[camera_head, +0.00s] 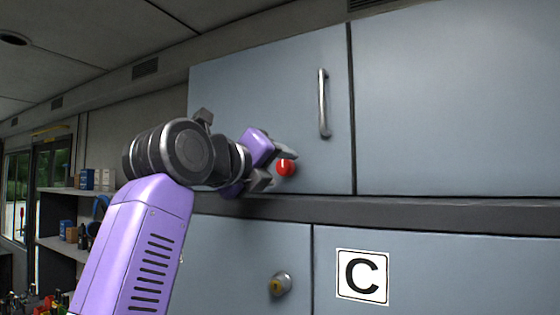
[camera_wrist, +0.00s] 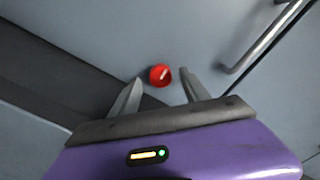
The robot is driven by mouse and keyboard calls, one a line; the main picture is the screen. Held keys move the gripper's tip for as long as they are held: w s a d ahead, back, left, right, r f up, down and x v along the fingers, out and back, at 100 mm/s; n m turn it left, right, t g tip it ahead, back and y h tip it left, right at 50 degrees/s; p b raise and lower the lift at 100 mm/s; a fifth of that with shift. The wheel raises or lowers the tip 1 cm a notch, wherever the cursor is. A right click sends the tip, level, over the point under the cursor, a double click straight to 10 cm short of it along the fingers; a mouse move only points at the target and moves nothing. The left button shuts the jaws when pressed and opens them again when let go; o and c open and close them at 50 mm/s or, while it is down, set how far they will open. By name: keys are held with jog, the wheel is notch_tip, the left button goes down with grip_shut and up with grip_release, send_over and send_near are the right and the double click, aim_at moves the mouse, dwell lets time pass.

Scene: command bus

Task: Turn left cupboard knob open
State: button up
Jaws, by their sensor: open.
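A round red knob (camera_head: 285,168) with a pale mark sits low on the upper left grey cupboard door (camera_head: 260,100). In the wrist view the red knob (camera_wrist: 160,75) lies just beyond and between my fingertips, its pale mark slanted. My gripper (camera_head: 280,166) is open around the line of the knob, with one finger on each side. It also shows in the wrist view (camera_wrist: 160,82). I cannot tell whether the fingers touch the knob. The upper left door looks closed, with a vertical metal handle (camera_head: 323,103) right of the knob.
A dark ledge (camera_head: 420,211) runs below the upper doors. The lower door has a brass-coloured knob (camera_head: 280,284), and a "C" sign (camera_head: 362,276) is beside it. Shelves with boxes (camera_head: 85,180) stand at the left. A second upper door (camera_head: 460,100) lies to the right.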

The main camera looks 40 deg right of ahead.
jog(key=shift+x, duration=0.85)
grip_shut()
jog(key=shift+f+m, duration=0.1)
jog(key=shift+m, duration=0.2)
jog(key=m+b, duration=0.2)
jog(key=m, duration=0.1)
jog(key=shift+f+b, duration=0.1)
jog(key=shift+b, duration=0.2)
jog(key=m+b, duration=0.2)
jog(key=m, duration=0.3)
jog(key=shift+b, duration=0.3)
jog(key=m+b, duration=0.1)
jog(key=m, duration=0.4)
jog(key=shift+r+m+b, duration=0.2)
jog(key=shift+m+b, duration=0.3)
jog(key=shift+m, duration=1.5)
